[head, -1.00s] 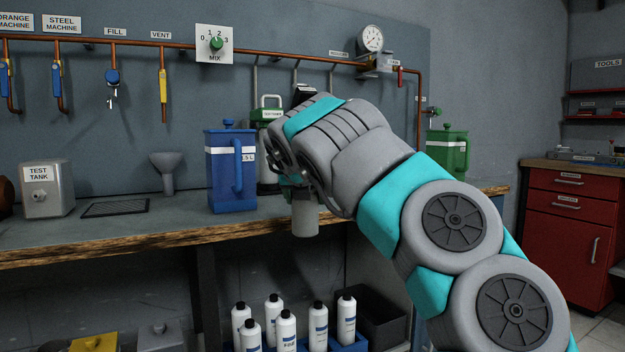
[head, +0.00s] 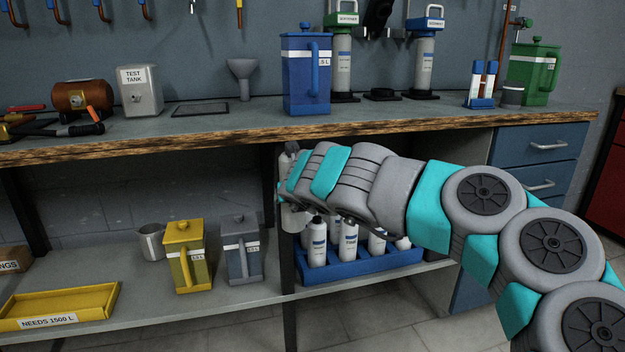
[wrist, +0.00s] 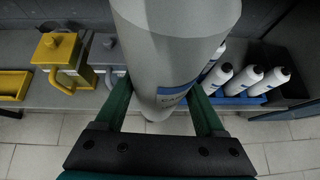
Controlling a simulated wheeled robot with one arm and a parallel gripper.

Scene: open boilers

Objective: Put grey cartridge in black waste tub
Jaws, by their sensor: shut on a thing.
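A grey cartridge (wrist: 175,45) with a blue-and-white label is held upright between the green fingers of my gripper (wrist: 163,95). In the head view part of the cartridge (head: 292,217) shows beside my wrist, in front of the bench and below its top; my arm hides my fingers there. The black waste tub cannot be made out in the head view, where my arm covers much of the space right of the bottles.
A blue crate (head: 362,268) with several white bottles stands on the lower shelf behind my wrist. A yellow jug (head: 184,262), a grey jug (head: 241,255) and a yellow tray (head: 75,300) are left. The bench edge (head: 150,152) runs above my gripper.

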